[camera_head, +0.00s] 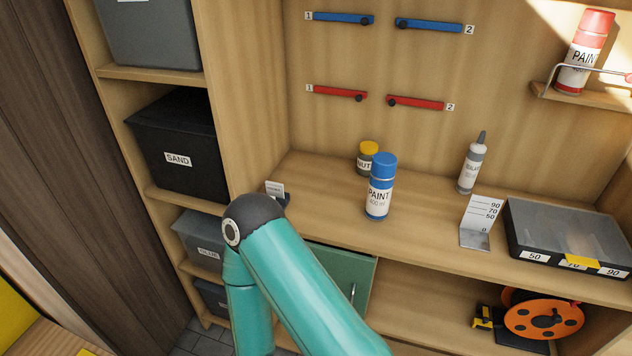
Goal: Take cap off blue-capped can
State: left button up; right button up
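The blue-capped spray can (379,200) stands upright on the workbench top. It has a white body with a "PAINT" label, and its blue cap (383,166) is on. One of my teal arms (290,270) reaches up from the bottom of the view, its dark elbow joint to the left of the can. I cannot tell which arm it is. Neither gripper is in view.
A yellow-lidded jar (367,158) stands close behind the can. A grey-white tube (472,165), a metal angle gauge (478,222) and a lidded case (565,238) are to its right. A red-capped paint can (585,52) sits on a wall shelf (590,97).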

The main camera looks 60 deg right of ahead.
aim_at(379, 191)
jog(key=u, duration=0.5)
jog(key=k, duration=2.05)
jog(key=z, duration=1.05)
jog(key=i, duration=1.35)
jog(key=z, duration=0.1)
